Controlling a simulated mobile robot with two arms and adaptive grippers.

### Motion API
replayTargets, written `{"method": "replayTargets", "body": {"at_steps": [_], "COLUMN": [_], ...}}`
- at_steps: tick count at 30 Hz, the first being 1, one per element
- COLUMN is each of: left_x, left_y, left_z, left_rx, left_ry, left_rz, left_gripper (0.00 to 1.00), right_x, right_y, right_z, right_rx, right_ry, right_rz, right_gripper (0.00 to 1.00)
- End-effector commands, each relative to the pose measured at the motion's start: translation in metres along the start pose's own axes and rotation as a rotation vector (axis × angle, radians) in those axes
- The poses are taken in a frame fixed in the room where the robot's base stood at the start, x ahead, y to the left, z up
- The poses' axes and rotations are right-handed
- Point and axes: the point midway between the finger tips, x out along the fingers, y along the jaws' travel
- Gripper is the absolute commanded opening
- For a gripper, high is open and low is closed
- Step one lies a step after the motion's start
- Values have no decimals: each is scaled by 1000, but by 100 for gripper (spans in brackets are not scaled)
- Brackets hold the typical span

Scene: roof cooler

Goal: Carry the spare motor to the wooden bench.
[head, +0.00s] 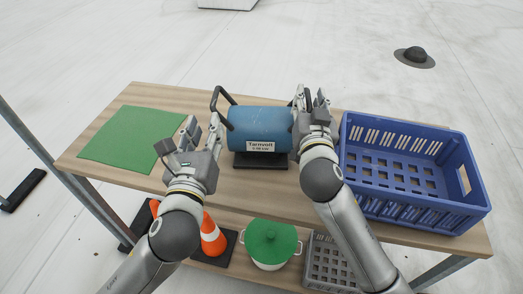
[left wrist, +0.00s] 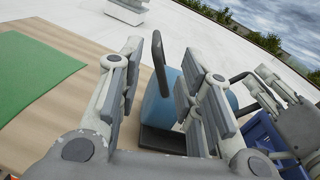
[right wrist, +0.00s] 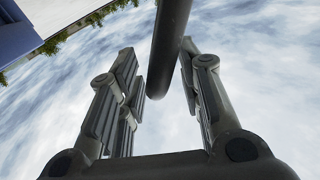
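The spare motor, a blue cylinder (head: 261,128) labelled "Tarnvolt" with a dark base, stands on a wood-topped bench (head: 120,108). Its dark left handle (head: 217,98) rises beside the cylinder and also shows in the left wrist view (left wrist: 159,64). My left gripper (head: 177,137) is open and empty, left of this handle and apart from it. My right gripper (head: 311,98) is at the motor's right end. In the right wrist view its fingers are spread, with a dark bar (right wrist: 168,50), apparently the right handle, between them. The right handle is mostly hidden in the head view.
A green mat (head: 132,138) lies left of the motor. A blue crate (head: 410,210) stands close on the right. Below, a lower shelf holds a green-lidded pot (head: 270,243), an orange cone (head: 211,236) and a grey crate (head: 326,262). Pale roof surrounds the bench.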

Motion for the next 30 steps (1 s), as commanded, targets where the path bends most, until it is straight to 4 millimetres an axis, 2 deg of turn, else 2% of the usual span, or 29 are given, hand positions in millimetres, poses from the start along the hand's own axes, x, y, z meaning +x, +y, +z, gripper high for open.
{"method": "replayTargets", "body": {"at_steps": [6, 13, 19, 30], "left_x": [0, 0, 0, 0], "left_y": [0, 0, 0, 0], "left_z": [0, 0, 0, 0], "left_rx": [0, 0, 0, 0], "left_ry": [0, 0, 0, 0], "left_rz": [0, 0, 0, 0], "left_gripper": [33, 33, 33, 33], "right_x": [-46, -82, -95, -97], "right_y": [0, 0, 0, 0], "right_z": [2, 1, 0, 0], "right_rx": [4, 2, 2, 0], "right_ry": [-4, -3, 0, 0], "right_rz": [0, -1, 0, 0], "right_gripper": [33, 33, 33, 33]}}
